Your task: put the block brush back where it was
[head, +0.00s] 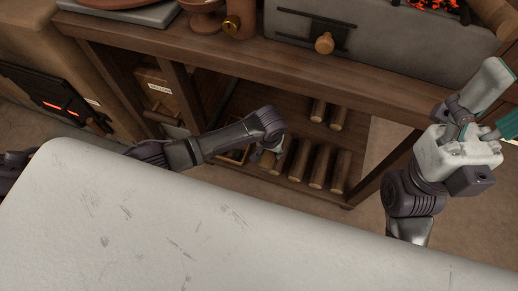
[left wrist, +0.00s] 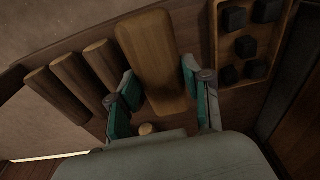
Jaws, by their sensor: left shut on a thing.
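The block brush (left wrist: 150,62) shows in the left wrist view as a long wooden block with rounded edges, between the teal finger pads. My left gripper (left wrist: 163,105) is shut on it. In the head view my left gripper (head: 264,156) reaches down to the lower shelf (head: 240,112) of the wooden bench, beside a row of wooden rolls. There I cannot make out the brush behind my wrist. Whether the brush touches the shelf is unclear. My right gripper (head: 497,98) is raised at the right of the head view, with its fingers spread and empty.
Several wooden rolls (head: 321,165) lie right of my left gripper. A wooden tray with several dark cubes (left wrist: 250,46) is beside the brush. The bench top (head: 190,42) overhangs the shelf. A pale worn table (head: 130,220) fills the front. A stove (head: 60,100) glows at left.

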